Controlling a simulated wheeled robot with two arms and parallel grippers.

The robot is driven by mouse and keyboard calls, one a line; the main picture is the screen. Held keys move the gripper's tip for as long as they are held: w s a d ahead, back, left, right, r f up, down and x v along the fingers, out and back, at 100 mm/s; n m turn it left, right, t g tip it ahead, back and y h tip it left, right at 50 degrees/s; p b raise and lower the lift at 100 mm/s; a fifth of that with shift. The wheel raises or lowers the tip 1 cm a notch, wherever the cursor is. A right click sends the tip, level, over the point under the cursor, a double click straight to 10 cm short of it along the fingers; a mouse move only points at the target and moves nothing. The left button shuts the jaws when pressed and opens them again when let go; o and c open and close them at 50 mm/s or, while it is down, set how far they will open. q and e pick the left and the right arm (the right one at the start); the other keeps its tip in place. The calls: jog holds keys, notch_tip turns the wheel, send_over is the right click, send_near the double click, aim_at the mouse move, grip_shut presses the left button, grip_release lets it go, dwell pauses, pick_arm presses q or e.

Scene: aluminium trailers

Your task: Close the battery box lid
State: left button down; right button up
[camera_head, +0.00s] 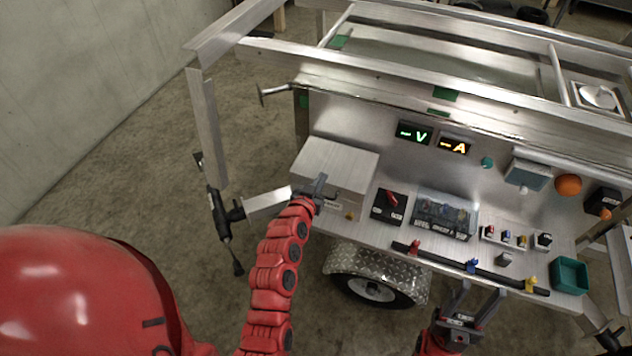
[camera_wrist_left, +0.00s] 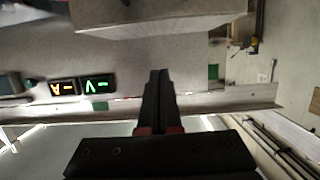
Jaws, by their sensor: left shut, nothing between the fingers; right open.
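The battery box (camera_head: 345,195) is a brushed metal box at the left end of the trailer's metal shelf. Its lid (camera_head: 338,158) looks flat across the top; I cannot tell whether a thin gap remains. My left gripper (camera_head: 319,186) is shut and empty at the box's front edge, hiding part of it; contact is unclear. In the left wrist view, the shut fingers (camera_wrist_left: 160,75) show in the middle, with a pale metal box part (camera_wrist_left: 160,14) at the top. My right gripper (camera_head: 478,296) is open and empty, low in front of the shelf edge.
Right of the box are a red rotary switch (camera_head: 391,204), a clear-covered fuse block (camera_head: 444,215), and a black bar (camera_head: 470,267) with coloured clamps. Green V (camera_head: 414,133) and orange A displays (camera_head: 454,146) are on the back panel. A teal bin (camera_head: 569,276) sits at right.

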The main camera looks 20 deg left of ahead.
pick_arm(q)
jog(key=shift+s+f+p, duration=0.2)
jog(key=shift+f+p, duration=0.15)
jog(key=shift+f, duration=1.45)
jog(key=f+t+b, duration=0.1)
jog(key=f+b, duration=0.1)
jog(key=b, duration=0.5)
jog(key=f+t+b, duration=0.1)
jog(key=f+b, duration=0.2)
jog(key=b, duration=0.5)
jog(key=shift+s+f+t, duration=0.2)
jog(key=shift+f+t, duration=0.05)
jog(key=shift+t, duration=0.05)
jog(key=shift+r, duration=0.1)
